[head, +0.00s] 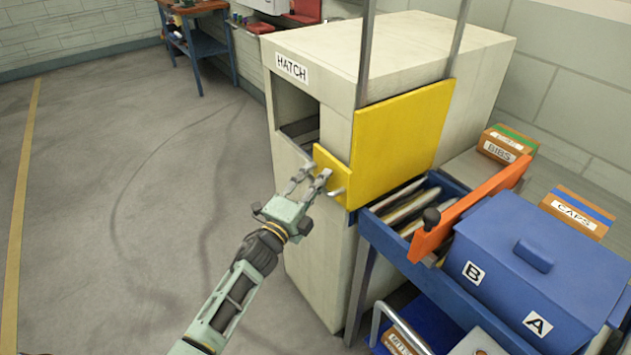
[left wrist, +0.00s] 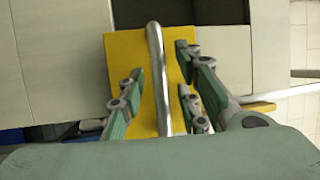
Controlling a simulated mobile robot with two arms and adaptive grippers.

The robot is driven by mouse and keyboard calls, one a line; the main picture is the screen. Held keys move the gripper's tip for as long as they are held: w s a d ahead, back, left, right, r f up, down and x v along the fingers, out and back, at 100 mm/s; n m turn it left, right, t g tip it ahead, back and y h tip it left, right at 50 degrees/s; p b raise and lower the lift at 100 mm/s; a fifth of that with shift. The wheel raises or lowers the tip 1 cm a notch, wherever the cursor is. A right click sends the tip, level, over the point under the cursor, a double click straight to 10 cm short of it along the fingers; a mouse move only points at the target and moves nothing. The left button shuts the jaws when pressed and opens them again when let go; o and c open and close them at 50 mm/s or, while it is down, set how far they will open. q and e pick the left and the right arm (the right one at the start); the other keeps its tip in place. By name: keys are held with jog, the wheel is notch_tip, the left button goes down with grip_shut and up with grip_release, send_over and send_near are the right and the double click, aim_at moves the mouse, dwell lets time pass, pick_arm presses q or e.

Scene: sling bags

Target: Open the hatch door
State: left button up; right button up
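The hatch is a cream cabinet (head: 390,45) with a HATCH label. Its yellow door (head: 405,125) stands between two upright metal rails, with a smaller yellow plate (head: 334,166) at its lower left. A metal bar handle (head: 337,192) is on that plate. The left wrist view shows the handle (left wrist: 157,70) running in front of the yellow plate (left wrist: 118,48). My left gripper (head: 314,178) is at the handle. In the left wrist view my left gripper (left wrist: 160,88) is open, its fingers on either side of the bar with gaps showing. My right gripper is out of view.
Boxes of bibs (head: 507,145) and caps (head: 575,210) are farther right. The floor (head: 130,180) at left is clear.

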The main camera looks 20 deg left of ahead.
pick_arm(q)
jog(key=shift+c, duration=0.3)
grip_shut()
dwell(0.3)
